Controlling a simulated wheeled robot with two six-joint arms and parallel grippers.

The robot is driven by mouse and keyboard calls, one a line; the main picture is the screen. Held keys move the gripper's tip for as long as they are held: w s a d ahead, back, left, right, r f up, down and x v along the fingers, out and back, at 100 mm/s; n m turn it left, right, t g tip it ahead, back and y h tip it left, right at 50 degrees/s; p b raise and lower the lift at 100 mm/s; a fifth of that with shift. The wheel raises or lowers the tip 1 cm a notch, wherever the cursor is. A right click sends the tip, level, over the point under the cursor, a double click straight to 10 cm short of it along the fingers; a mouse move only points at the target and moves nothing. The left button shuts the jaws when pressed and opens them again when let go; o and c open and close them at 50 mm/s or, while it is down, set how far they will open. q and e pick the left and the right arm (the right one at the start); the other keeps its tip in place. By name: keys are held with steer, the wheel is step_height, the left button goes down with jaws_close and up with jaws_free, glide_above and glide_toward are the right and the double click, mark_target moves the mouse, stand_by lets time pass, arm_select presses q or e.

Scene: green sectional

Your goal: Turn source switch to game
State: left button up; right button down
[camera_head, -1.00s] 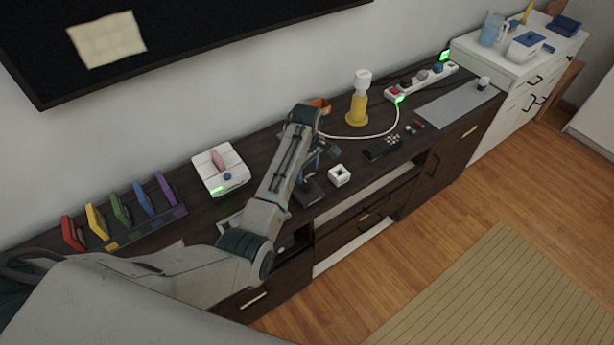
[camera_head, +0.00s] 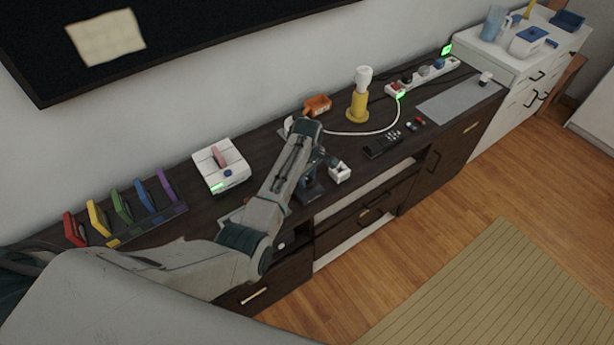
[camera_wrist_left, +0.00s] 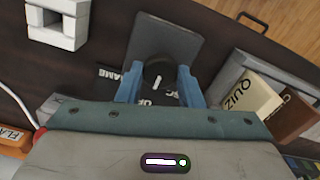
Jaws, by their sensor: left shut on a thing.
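The source switch is a dark unit with an upright back plate (camera_wrist_left: 165,42) and a round black knob (camera_wrist_left: 158,72) with a white pointer mark, seen in the left wrist view. A GAME label (camera_wrist_left: 128,79) is to the left of the knob; other lettering below it is partly covered by my gripper. My left gripper (camera_wrist_left: 158,78) has its two blue fingers on either side of the knob and is shut on it. In the head view the switch (camera_head: 308,192) is mostly hidden behind my left arm. My right gripper is not in view.
A white square block with a hole (camera_head: 340,173) sits close right of the gripper. A remote (camera_head: 382,147), a yellow lamp (camera_head: 357,108) and an orange item (camera_head: 317,105) stand farther along the dark cabinet. The white console (camera_head: 222,168) is left of my arm. A QUIZ box (camera_wrist_left: 250,98) is nearby.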

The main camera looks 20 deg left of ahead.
arm_select(q)
steer(key=shift+r, duration=0.1)
steer(key=m+p, duration=0.2)
steer(key=m, duration=0.1)
steer(key=shift+r, duration=0.1)
steer(key=m+p, duration=0.2)
steer(key=m, duration=0.1)
steer(key=shift+m+p, duration=0.65)
steer(key=shift+m, duration=0.75)
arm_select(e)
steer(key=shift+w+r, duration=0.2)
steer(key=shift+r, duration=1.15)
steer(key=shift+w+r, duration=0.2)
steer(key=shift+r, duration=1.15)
arm_select(q)
steer(key=shift+w, duration=0.1)
steer(key=o, duration=1)
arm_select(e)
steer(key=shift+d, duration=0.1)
